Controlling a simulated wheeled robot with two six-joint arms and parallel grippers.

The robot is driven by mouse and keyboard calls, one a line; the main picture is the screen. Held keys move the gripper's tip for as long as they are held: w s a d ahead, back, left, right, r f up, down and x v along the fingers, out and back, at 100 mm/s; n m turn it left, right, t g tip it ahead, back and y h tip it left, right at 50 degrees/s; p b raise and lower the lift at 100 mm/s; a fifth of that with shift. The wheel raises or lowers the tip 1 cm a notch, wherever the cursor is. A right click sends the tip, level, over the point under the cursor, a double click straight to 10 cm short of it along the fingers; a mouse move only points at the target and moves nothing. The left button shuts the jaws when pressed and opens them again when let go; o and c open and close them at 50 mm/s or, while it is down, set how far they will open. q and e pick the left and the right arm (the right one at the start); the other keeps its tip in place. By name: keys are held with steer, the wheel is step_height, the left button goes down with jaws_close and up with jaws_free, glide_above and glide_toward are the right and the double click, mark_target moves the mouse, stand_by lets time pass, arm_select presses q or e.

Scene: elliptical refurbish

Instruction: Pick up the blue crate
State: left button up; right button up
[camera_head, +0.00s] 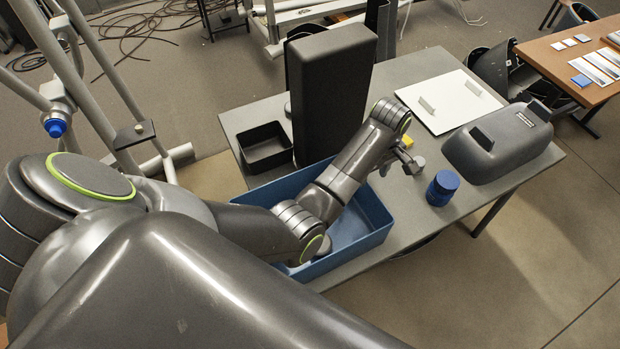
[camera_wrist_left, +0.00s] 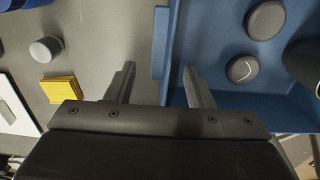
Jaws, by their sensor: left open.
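The blue crate (camera_head: 374,231) stands on the grey table, partly hidden under my left arm in the head view. In the left wrist view its floor and walls (camera_wrist_left: 212,28) fill the right side. Two grey discs (camera_wrist_left: 242,69) lie inside it. My left gripper (camera_head: 388,168) is at the crate's right end in the head view. In the left wrist view the left gripper (camera_wrist_left: 160,78) is open and empty, with one finger on each side of the crate's wall as seen from above. I cannot tell how far down the fingers reach. My right gripper is not in view.
A yellow block (camera_wrist_left: 58,90) lies near the gripper.

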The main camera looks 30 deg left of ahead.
mark_target(370, 189)
arm_select(q)
steer(key=shift+s+d+f+p, duration=0.1)
steer(key=shift+f+p, duration=0.35)
steer(key=shift+f, duration=2.95)
jaws_close()
